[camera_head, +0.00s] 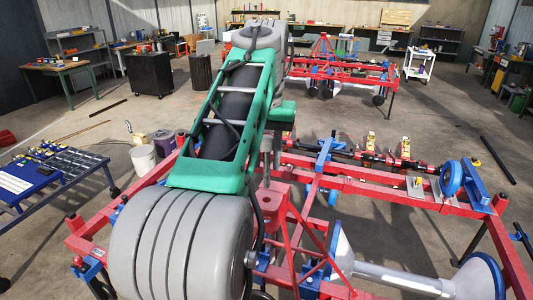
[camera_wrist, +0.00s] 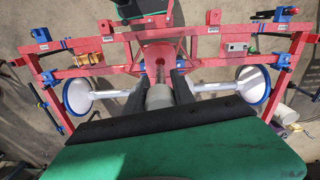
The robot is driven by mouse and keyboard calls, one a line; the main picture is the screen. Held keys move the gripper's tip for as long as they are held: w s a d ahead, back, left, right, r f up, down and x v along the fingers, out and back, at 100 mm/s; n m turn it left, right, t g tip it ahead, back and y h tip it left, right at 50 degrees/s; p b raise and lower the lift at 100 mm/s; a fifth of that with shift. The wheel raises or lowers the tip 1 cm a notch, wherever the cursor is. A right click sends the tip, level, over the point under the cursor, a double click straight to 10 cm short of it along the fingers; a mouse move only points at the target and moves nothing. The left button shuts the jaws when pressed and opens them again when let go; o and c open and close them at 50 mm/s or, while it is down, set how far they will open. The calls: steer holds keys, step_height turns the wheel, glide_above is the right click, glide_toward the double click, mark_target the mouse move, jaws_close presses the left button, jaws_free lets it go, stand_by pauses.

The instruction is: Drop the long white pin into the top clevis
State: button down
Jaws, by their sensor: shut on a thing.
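In the wrist view my gripper (camera_wrist: 160,92) is shut on the white pin (camera_wrist: 159,97), whose pale, rounded end shows between the two dark fingers. The pin's length is foreshortened or hidden. Just beyond it is the red top clevis (camera_wrist: 157,55), at the head of the red A-shaped tower on the planter frame. In the head view the tower top (camera_head: 272,195) stands close below my gripper (camera_head: 270,155), largely covered by my arm. I cannot tell whether the pin touches the clevis or lines up with its holes.
The red planter frame (camera_head: 340,183) spreads around the tower, with blue-rimmed white discs (camera_head: 480,279) on a pale shaft. A blue rack table (camera_head: 50,173) and white bucket (camera_head: 143,158) stand left. A second red frame (camera_head: 340,72) stands behind. Floor is open at right.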

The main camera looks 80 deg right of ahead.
mark_target(267, 187)
step_height(267, 187, down, 2)
steer(key=shift+f+b, duration=0.15)
steer(key=shift+b, duration=0.35)
steer(key=shift+p, duration=0.6)
stand_by(0.9)
steer(key=shift+f+b, duration=2.7)
steer(key=shift+f, duration=1.05)
steer(key=c, duration=1)
jaws_free()
steer(key=shift+r, duration=0.15)
step_height(267, 187, up, 8)
steer(key=shift+f+p, duration=0.15)
steer(key=shift+p, duration=0.25)
